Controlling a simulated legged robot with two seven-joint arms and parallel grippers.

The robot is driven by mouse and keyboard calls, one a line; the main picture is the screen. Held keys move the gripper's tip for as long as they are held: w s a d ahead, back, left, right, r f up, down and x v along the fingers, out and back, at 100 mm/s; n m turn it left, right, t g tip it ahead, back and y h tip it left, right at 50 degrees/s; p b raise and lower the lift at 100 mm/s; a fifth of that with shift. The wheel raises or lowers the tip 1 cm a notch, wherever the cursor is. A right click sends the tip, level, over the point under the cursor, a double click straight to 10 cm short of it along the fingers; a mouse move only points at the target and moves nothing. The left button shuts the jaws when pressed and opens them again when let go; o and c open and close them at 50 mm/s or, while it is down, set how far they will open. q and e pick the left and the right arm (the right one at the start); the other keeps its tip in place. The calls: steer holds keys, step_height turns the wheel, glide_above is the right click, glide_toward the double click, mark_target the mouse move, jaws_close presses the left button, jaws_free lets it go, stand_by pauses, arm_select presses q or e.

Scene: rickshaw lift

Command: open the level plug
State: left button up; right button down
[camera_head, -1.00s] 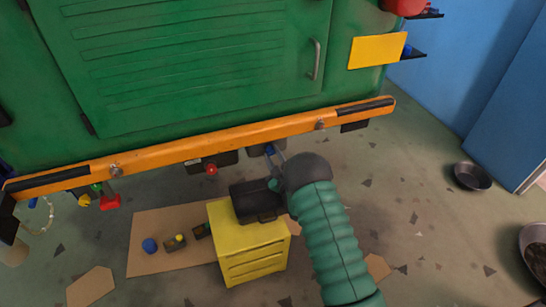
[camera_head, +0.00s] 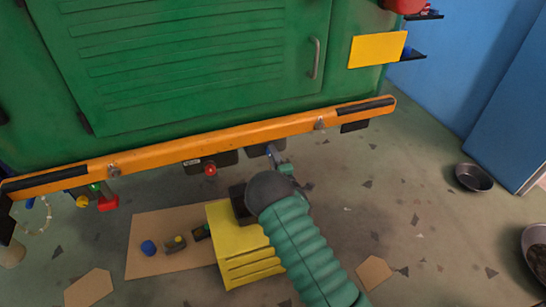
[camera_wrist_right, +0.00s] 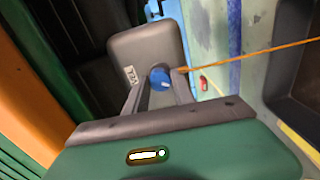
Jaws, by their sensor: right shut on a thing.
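The level plug shows as a round blue knob (camera_wrist_right: 159,78) on a grey box with a small white label (camera_wrist_right: 138,45) in the right wrist view. My right gripper (camera_wrist_right: 160,84) is shut on the blue knob, with one finger on each side. In the head view the grey box (camera_head: 258,150) hangs just under the orange bumper, right of a dark box with a red knob (camera_head: 210,170). My right gripper (camera_head: 276,157) reaches up to it from below, and the knob is mostly hidden there. My left gripper is not in view.
A yellow drawer box (camera_head: 240,265) with a black item (camera_head: 238,208) on it stands left of my right forearm. A cardboard sheet (camera_head: 150,220) with small parts lies on the floor. The orange bumper (camera_head: 240,135) runs above my gripper.

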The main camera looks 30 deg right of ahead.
steer(key=shift+a+f+n, duration=0.2)
steer(key=shift+f+n, duration=0.05)
steer(key=shift+n, duration=0.25)
steer(key=c, duration=1.1)
jaws_free()
steer(key=shift+o, duration=0.2)
steer(key=shift+r, duration=0.1)
steer(key=p+v, duration=0.3)
steer(key=v, duration=1.3)
steer(key=shift+s, duration=0.45)
